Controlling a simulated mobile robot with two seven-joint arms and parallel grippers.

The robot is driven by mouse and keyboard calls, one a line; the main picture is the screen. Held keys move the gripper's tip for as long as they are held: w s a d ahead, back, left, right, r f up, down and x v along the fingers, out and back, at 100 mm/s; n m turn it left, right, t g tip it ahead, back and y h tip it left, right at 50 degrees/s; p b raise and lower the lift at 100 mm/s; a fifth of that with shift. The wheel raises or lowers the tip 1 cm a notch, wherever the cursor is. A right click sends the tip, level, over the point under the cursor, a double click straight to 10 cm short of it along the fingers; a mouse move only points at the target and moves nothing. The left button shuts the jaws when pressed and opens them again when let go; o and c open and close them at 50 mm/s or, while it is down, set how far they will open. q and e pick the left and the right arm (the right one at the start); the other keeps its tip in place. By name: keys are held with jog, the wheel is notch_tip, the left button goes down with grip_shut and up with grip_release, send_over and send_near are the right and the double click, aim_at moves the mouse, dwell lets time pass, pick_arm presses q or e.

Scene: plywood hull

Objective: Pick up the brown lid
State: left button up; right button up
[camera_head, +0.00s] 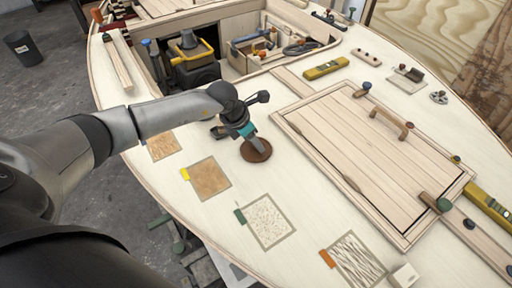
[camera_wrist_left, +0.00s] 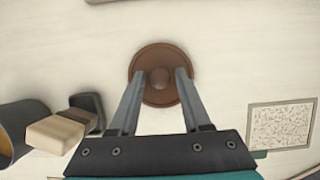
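The brown lid (camera_head: 257,154) is a round disc lying flat on the pale plywood deck (camera_head: 310,205), left of the wooden hatch. In the left wrist view the lid (camera_wrist_left: 160,52) shows a round knob at its centre. My left gripper (camera_head: 257,145) comes down over the lid from above. In the left wrist view its two fingers (camera_wrist_left: 161,75) are apart, one on each side of the knob, with a gap to it. I cannot tell whether the fingertips touch the lid. My right gripper is not in view.
A dark block with a wooden part (camera_wrist_left: 62,130) lies close to the left of my gripper in the wrist view. Sample squares (camera_head: 268,220) line the near edge. The framed hatch (camera_head: 375,150) fills the right. An open well with tools (camera_head: 190,65) is behind.

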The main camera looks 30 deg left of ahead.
pick_arm(q)
grip_shut()
dwell(0.4)
